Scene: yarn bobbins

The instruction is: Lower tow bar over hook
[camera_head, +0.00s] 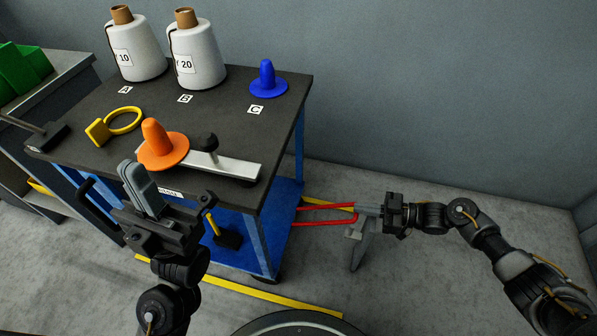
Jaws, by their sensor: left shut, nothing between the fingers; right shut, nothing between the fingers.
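The red tow bar (326,222) reaches out to the right from the low part of the blue cart. Its outer end is at a grey upright piece (361,252), perhaps the hook. I cannot tell whether the bar is around the hook or above it. My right gripper (368,210) is shut with nothing held, its fingers close to the bar's outer end; touching or apart is unclear. My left gripper (143,188) is shut and empty, in front of the cart's near left side, away from the bar.
The blue cart's dark top (225,112) carries two white bobbins (137,48) (197,58), a blue cone (267,80), an orange cone (160,148) and a yellow ring (124,120). Yellow lines (250,292) mark the floor. Grey floor is clear at right.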

